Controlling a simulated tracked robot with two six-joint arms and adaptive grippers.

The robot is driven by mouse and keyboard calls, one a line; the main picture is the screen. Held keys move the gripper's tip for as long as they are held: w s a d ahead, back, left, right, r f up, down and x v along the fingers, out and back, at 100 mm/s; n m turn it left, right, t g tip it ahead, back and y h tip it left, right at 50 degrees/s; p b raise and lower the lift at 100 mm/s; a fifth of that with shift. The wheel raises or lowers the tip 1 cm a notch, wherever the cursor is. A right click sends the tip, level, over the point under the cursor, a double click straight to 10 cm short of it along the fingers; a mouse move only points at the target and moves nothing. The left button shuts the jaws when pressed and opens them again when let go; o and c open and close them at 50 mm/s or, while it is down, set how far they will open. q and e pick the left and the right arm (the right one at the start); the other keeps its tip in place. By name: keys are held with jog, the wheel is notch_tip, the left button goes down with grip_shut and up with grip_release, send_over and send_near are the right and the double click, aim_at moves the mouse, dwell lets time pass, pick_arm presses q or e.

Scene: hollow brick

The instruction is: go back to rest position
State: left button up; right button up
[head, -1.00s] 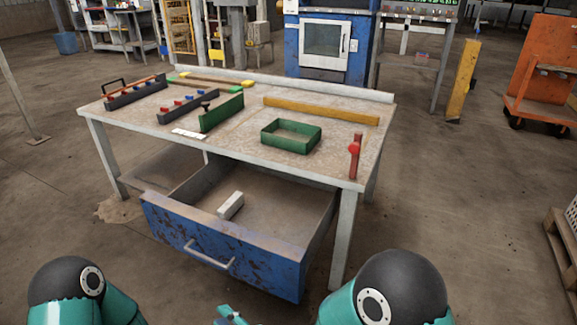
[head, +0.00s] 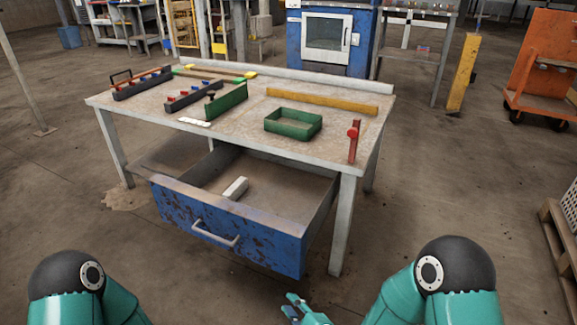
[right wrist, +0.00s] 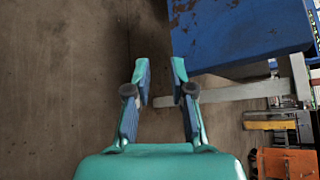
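My right gripper (head: 300,309) shows at the bottom middle of the head view, in front of the open drawer and below its front. In the right wrist view my right gripper (right wrist: 160,80) has its two fingers apart with nothing between them. The blue drawer front (right wrist: 240,30) lies beyond the fingers there. My left gripper is not in the head view; only my left arm shows at the lower left. A pale block (head: 235,187) lies in the open blue drawer (head: 226,226), apart from the grippers.
The workbench (head: 205,140) carries a green tray (head: 293,122), a yellow bar (head: 322,101), a red clamp (head: 353,142) and tool racks. An orange cart (head: 540,70) and a pallet (head: 560,235) stand at right. Floor around the bench's front is clear.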

jog(key=s+d+f+n+g+h, duration=0.35)
jog(key=s+d+f, duration=0.25)
jog(key=d+f, duration=0.5)
jog(key=s+f+n+g, duration=0.4)
jog(key=s+n+g, duration=0.4)
jog(key=s+n, duration=0.5)
notch_tip(320, 180, up, 36)
jog(key=p, duration=3.6)
jog(key=shift+d+y, duration=0.15)
jog(key=shift+y, duration=0.3)
